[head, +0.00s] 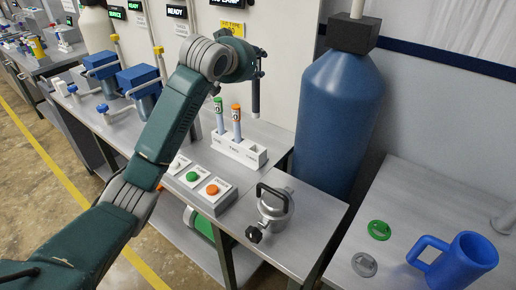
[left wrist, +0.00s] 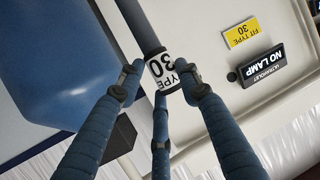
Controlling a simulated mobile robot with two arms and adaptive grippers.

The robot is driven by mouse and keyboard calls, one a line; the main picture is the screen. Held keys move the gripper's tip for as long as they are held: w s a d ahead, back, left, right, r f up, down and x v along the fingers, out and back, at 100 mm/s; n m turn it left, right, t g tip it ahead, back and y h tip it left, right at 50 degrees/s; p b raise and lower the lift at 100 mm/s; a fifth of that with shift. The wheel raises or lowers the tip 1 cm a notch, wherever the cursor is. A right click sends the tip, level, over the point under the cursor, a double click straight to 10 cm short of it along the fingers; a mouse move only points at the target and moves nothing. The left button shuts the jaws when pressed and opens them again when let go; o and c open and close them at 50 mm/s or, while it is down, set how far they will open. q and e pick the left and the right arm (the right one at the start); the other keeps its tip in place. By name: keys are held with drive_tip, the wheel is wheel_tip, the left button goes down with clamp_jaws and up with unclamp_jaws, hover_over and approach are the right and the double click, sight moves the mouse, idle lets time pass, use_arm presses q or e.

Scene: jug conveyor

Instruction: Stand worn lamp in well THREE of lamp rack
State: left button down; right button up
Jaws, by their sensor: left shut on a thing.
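My left gripper (head: 258,62) is shut on a dark lamp tube (head: 256,98), which hangs roughly upright in the air. In the left wrist view my gripper (left wrist: 158,80) closes around the lamp's white band (left wrist: 162,70), marked "TYPE 30". The white lamp rack (head: 232,151) stands on the bench below. A green-capped lamp (head: 219,118) and an orange-capped lamp (head: 236,124) stand in its left and middle wells. The right-hand well (head: 256,156) looks empty. The held lamp appears above that end, apart from the rack; its exact depth is unclear. My right gripper is out of view.
A big blue tank (head: 338,120) stands right of the rack. A metal canister with a black handle (head: 275,208) and a panel of coloured buttons (head: 198,184) are in front. A "NO LAMP" sign (left wrist: 263,66) and yellow label (left wrist: 240,32) are behind. A blue mug (head: 462,265) sits right.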

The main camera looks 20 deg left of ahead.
sight(257, 108)
use_arm(q)
wheel_tip(257, 108, down, 15)
drive_tip(key=p, duration=0.2)
drive_tip(key=shift+s+r+p, duration=0.1)
drive_tip(key=shift+r+p, duration=0.1)
drive_tip(key=shift+p, duration=0.15)
wheel_tip(257, 108, down, 5)
drive_tip(key=shift+r+p, duration=0.15)
drive_tip(key=shift+p, duration=0.25)
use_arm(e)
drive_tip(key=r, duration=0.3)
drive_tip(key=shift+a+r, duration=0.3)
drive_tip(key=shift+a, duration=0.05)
use_arm(q)
drive_tip(key=c, duration=1.2)
unclamp_jaws()
drive_tip(key=b+v, duration=0.2)
drive_tip(key=v, duration=1)
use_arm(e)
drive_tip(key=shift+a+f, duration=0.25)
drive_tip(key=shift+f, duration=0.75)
